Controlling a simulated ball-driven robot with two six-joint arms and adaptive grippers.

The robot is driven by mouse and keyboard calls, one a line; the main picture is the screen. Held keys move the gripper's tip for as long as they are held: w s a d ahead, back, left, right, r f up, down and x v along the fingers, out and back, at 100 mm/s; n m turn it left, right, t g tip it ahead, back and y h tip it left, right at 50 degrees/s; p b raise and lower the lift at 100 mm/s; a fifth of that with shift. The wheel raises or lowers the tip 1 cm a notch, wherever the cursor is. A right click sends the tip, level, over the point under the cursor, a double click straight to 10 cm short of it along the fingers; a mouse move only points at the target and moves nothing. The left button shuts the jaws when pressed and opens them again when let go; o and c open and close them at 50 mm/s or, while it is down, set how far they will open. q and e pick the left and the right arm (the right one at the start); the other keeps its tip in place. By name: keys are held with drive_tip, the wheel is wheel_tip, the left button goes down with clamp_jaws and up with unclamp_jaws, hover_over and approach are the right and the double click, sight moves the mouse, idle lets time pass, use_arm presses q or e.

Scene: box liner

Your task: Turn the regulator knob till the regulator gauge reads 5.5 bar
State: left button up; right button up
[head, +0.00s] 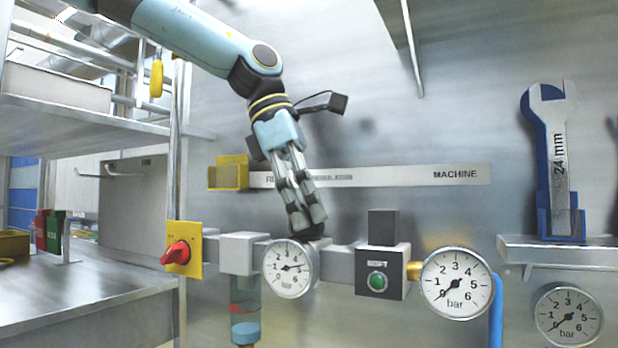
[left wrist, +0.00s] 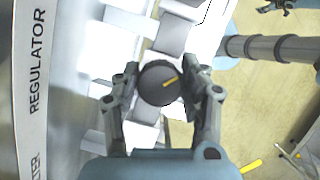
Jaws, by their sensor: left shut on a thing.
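The regulator knob is a dark round cap with a yellow mark (left wrist: 158,88) in the left wrist view. In the head view it is mostly hidden behind my left gripper (head: 307,224). The fingers of my left gripper (left wrist: 160,85) are shut on the knob from both sides. The regulator gauge (head: 285,277) is the small white dial just below the gripper in the head view. Its needle points right, roughly between 4 and 5 bar; the exact reading is too small to tell. My right gripper is not seen.
A red rotary switch (head: 176,253) on a yellow plate is at left. A black block with a green button (head: 377,282) and a larger gauge (head: 456,297), needle near 0, stand at right. Another gauge (head: 568,329) and a 24 mm wrench (head: 556,150) are farther right.

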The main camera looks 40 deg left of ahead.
use_arm(q)
drive_tip(key=m+g+p, duration=0.1)
drive_tip(key=m+p, duration=0.1)
drive_tip(key=shift+r+m, duration=0.2)
drive_tip(key=shift+m, duration=0.2)
drive_tip(key=shift+f+m+g+h+p, duration=0.1)
drive_tip(key=shift+m+g+h+p, duration=0.3)
drive_tip(key=shift+m, duration=0.5)
drive_tip(key=shift+f+m+g, duration=0.1)
drive_tip(key=shift+m+g, duration=0.2)
drive_tip(key=shift+m, duration=0.5)
drive_tip(key=shift+s+m+g, duration=0.1)
drive_tip(key=shift+m+g, duration=0.5)
drive_tip(key=shift+m, duration=0.9)
drive_tip(key=o, duration=1.2)
